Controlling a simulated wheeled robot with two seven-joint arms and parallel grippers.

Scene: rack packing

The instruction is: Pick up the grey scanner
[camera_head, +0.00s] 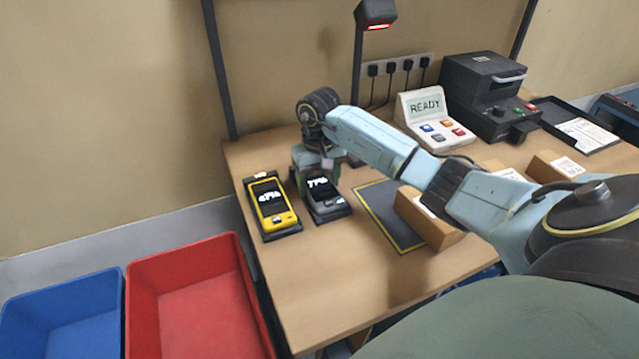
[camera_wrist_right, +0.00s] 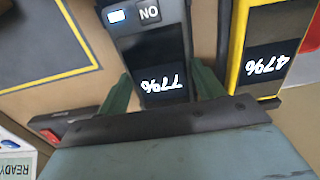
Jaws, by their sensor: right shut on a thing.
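The grey scanner (camera_head: 325,197) stands in its dark cradle on the table, to the right of the yellow scanner (camera_head: 271,203). Its screen reads 77% in the right wrist view (camera_wrist_right: 160,62). My right gripper (camera_head: 316,170) reaches down over the scanner's far end. In the wrist view its green fingers (camera_wrist_right: 160,88) lie one on each side of the grey scanner, shut on it. The yellow scanner, showing 47% (camera_wrist_right: 262,55), is close beside the right-hand finger in that view. My left gripper is not in view.
A dark mat with a yellow border (camera_head: 385,225) and cardboard boxes (camera_head: 428,222) lie to the right. A READY display unit (camera_head: 424,104) and a black machine (camera_head: 488,90) stand behind. A red bin (camera_head: 195,290) and a blue bin (camera_head: 62,310) are at the lower left. The front table is clear.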

